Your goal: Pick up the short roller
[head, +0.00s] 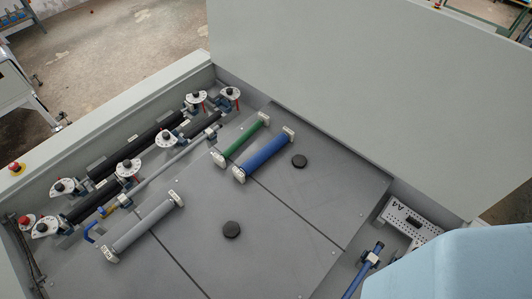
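Three loose rollers with pale end blocks lie on the grey deck in the head view. A green roller (242,140) lies at the upper middle. A thicker blue roller (263,154) lies beside it to the right, roughly parallel and of similar length. A longer grey roller (144,227) lies at the lower left. The green and blue ones are the shorter ones; I cannot tell which of them is meant by the short roller. My gripper is not in view, and nothing is seen holding any roller.
A row of black rollers with white dial knobs (166,139) runs along the left side. Two black round knobs (231,230) stand on the grey deck (270,215). A tall grey panel (360,95) rises behind. A perforated bracket (410,222) and blue rod sit right. A light blue shape covers the lower right.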

